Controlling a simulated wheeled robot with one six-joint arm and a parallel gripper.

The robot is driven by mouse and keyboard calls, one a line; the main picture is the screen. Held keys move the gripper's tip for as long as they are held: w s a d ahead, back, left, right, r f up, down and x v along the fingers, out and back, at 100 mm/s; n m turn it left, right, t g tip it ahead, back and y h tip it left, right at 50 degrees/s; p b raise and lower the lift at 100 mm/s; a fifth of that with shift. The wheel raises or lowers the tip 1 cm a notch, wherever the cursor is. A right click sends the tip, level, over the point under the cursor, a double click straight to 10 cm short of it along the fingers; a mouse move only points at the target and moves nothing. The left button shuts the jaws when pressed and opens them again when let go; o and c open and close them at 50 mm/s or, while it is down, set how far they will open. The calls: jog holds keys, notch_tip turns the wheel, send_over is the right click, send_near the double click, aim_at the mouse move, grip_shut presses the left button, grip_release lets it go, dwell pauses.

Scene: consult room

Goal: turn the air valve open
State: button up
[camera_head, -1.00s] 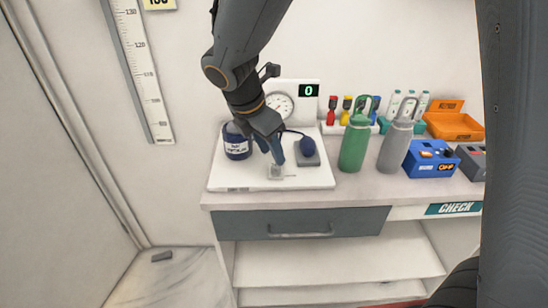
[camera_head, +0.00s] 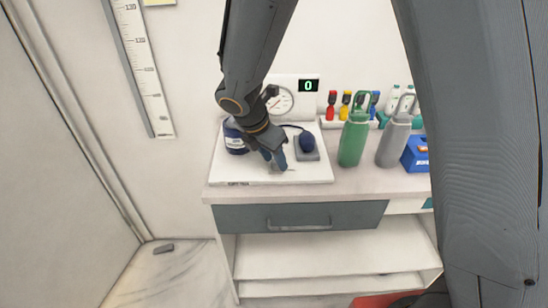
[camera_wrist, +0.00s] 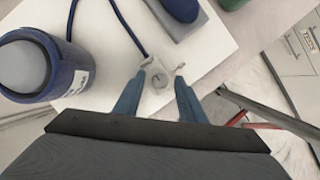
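The air valve is a small grey knob (camera_wrist: 159,78) on the white board (camera_wrist: 95,118), seen in the wrist view. My gripper (camera_wrist: 161,70) is open, with one blue finger on each side of the knob. Small gaps seem to show between the fingertips and the knob; I cannot tell whether either touches. In the head view my gripper (camera_head: 275,164) points down at the front middle of the board, and its fingers hide most of the valve.
A blue cuff roll (camera_head: 234,136) stands left of my gripper, and a dark blue bulb (camera_head: 306,142) on a grey pad lies right. A gauge (camera_head: 279,101) and a display reading 0 (camera_head: 308,86) stand behind. Green (camera_head: 353,142) and grey (camera_head: 393,144) bottles stand further right.

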grip_shut()
jog(key=shift+m, duration=0.4)
jog(key=m+g+h+p, duration=0.1)
jog(key=m, duration=0.2)
jog(key=shift+w+a+m+p, duration=0.1)
jog(key=shift+w+m+p, duration=0.05)
jog(key=shift+m+p, duration=0.25)
jog(key=m+g, duration=0.2)
jog(key=m, duration=0.2)
jog(key=shift+w+m+p, duration=0.15)
jog(key=shift+m+p, duration=0.15)
jog(key=shift+p, duration=0.05)
jog(key=m+g, duration=0.1)
jog(key=m, duration=0.3)
jog(key=shift+w+g, duration=0.15)
jog(key=shift+g, duration=0.25)
jog(key=m, duration=0.2)
jog(key=m+g+y, duration=0.1)
jog(key=m, duration=0.1)
jog(key=shift+w+m+g, duration=0.1)
jog(key=shift+m+g, duration=0.2)
